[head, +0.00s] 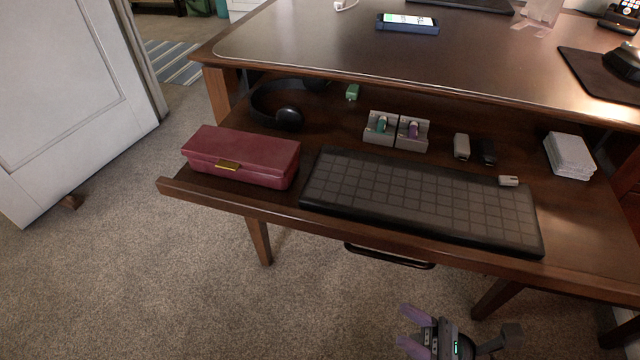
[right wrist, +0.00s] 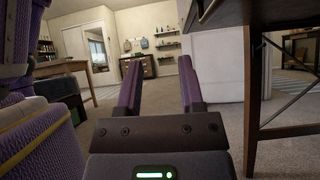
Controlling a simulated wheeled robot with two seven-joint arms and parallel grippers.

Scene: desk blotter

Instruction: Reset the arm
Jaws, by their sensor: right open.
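My right gripper (head: 408,327) is at the bottom of the head view, below and in front of the desk's pulled-out tray. It is open and empty, with two purple fingers spread apart. In the right wrist view the fingers of the same gripper (right wrist: 162,85) point out over the floor, with nothing between them. My left gripper does not show in the head view.
The keyboard tray (head: 215,196) holds a dark red box (head: 243,157), a keyboard (head: 420,195), headphones (head: 288,117), two grey holders and a stack of white cards (head: 569,155). A desk leg (right wrist: 251,95) stands right of my right gripper. Carpet is clear at lower left.

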